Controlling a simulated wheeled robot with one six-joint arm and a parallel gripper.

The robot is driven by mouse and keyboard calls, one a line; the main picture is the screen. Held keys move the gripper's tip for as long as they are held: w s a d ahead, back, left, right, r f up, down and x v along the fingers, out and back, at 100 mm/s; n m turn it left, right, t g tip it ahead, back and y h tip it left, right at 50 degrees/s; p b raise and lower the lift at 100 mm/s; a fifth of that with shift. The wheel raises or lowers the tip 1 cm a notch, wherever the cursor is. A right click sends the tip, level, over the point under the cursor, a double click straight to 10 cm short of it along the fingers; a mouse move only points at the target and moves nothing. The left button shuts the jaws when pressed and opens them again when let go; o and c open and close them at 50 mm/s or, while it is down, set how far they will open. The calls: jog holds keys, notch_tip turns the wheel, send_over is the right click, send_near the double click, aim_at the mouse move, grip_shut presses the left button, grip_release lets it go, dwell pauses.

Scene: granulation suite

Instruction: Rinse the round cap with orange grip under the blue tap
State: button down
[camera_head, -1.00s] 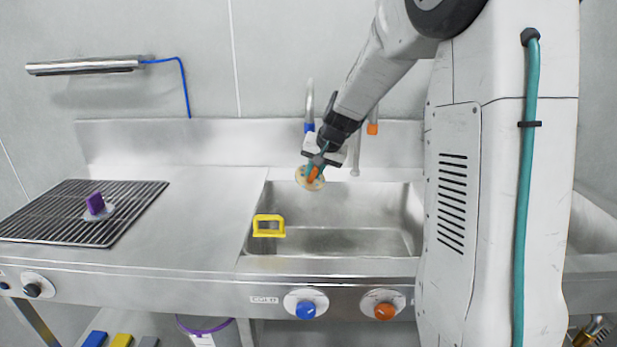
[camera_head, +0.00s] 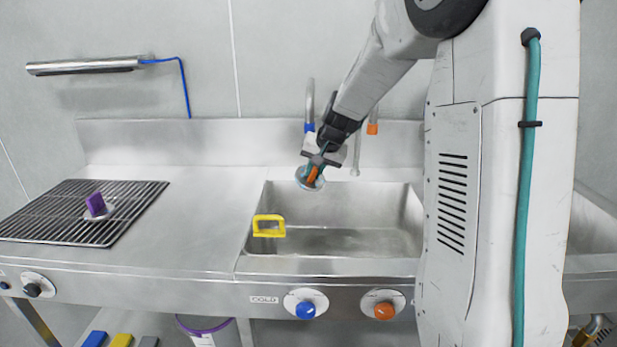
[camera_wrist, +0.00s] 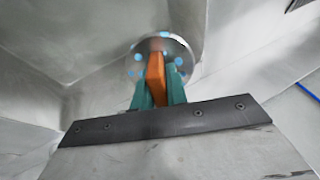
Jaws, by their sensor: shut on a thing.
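My gripper (camera_head: 313,172) is shut on the orange grip of the round cap (camera_head: 302,181), above the back left part of the sink basin. In the wrist view the teal fingers (camera_wrist: 158,90) clasp the orange grip (camera_wrist: 155,75), and the cap's disc (camera_wrist: 180,50) looks grey with several light-blue spots on it. The blue-banded tap (camera_head: 309,105) rises just behind my gripper; its lower end is hidden by my arm. The blue knob (camera_head: 305,309) is on the front panel beside a COLD label. I cannot tell whether water is running.
A yellow handled piece (camera_head: 268,226) sits at the basin's left edge. The sink basin (camera_head: 340,215) is otherwise empty. An orange-banded tap (camera_head: 373,122) stands to the right, with an orange knob (camera_head: 384,311) below. A purple-gripped piece (camera_head: 96,206) lies on the drying rack (camera_head: 60,220) at left.

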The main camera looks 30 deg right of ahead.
jog(key=s+d, duration=0.1)
jog(key=s, duration=0.7)
dwell(0.7)
dwell(1.1)
jog(key=s+r, duration=0.4)
jog(key=s, duration=0.1)
jog(key=shift+d, duration=0.35)
dwell(0.5)
